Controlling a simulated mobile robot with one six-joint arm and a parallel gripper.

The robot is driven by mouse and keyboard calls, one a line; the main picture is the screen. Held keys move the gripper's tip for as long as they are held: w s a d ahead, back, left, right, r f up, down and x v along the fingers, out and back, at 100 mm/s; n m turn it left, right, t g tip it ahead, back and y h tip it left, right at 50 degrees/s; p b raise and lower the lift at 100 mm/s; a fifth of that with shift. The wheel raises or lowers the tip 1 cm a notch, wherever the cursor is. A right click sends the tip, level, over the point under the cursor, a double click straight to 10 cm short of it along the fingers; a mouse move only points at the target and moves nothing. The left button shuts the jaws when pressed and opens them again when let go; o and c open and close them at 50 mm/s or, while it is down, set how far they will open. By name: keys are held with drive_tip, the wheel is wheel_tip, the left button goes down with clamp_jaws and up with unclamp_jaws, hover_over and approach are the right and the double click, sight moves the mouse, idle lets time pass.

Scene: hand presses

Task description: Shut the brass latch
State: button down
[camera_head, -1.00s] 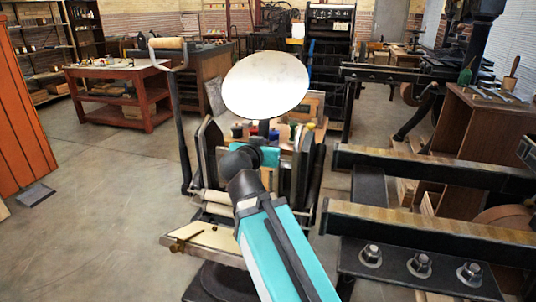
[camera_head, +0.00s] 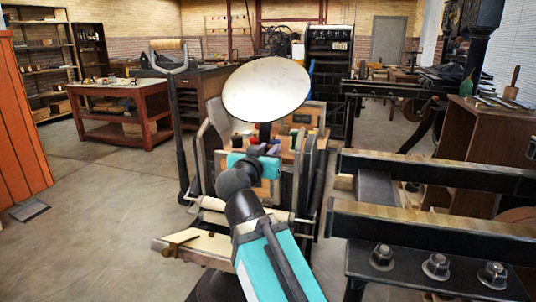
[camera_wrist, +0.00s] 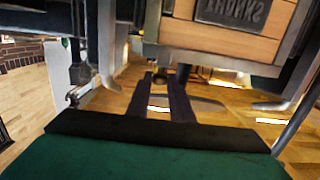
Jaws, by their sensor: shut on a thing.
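My gripper (camera_wrist: 161,82) shows in the wrist view as two dark fingers pointing ahead. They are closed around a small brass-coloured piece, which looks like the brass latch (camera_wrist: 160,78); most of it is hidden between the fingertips. The latch is just below the wooden block with raised letters (camera_wrist: 240,15) in its metal frame. In the head view my arm reaches into the hand press (camera_head: 208,170) under its round ink disc (camera_head: 266,89). My own wrist hides the fingers and the latch there.
A pale board with a brass-coloured bar (camera_head: 180,243) juts from the press at front left. Dark beams (camera_head: 430,225) and large bolts crowd the right. A red table (camera_head: 118,110) stands at back left.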

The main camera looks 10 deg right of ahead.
idle(0.3)
drive_tip(key=c, duration=1.6)
unclamp_jaws()
drive_tip(key=shift+s, duration=0.1)
drive_tip(key=shift+b+v, duration=6.05)
drive_tip(key=shift+v, duration=0.75)
